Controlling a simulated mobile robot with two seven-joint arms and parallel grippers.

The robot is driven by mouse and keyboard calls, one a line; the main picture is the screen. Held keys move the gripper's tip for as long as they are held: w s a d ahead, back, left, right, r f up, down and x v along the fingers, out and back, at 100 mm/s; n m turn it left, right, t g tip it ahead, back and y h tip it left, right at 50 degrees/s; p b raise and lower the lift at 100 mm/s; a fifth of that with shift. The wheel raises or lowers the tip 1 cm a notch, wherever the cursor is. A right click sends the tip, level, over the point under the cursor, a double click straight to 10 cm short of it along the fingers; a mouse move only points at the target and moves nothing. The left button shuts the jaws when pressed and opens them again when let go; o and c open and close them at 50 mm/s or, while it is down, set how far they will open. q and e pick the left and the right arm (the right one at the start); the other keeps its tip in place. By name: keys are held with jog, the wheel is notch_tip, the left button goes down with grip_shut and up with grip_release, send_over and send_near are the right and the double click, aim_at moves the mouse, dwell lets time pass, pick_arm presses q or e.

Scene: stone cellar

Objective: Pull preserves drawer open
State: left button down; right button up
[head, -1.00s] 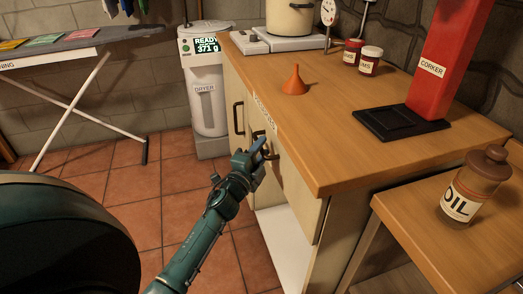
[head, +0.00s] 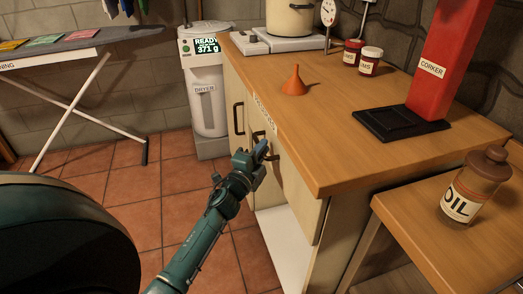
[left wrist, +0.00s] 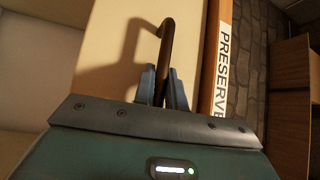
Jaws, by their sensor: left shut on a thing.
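The preserves drawer is in the wooden counter's front, under a white PRESERVES label (head: 264,112) on the counter edge. The label also shows in the left wrist view (left wrist: 222,70). My left gripper (head: 262,150) is at the drawer's dark handle. In the left wrist view, its blue fingers (left wrist: 163,88) are shut on that handle (left wrist: 167,40), in front of a pale drawer front (left wrist: 120,45). No gap around the drawer front can be made out. My right gripper is not in view.
A second dark handle (head: 238,118) is farther back on the counter front. On the counter top (head: 340,135) stand an orange funnel (head: 294,82), jars (head: 370,62) and a red corker (head: 440,75).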

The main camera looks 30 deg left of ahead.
pick_arm(q)
jog(key=shift+s, duration=0.1)
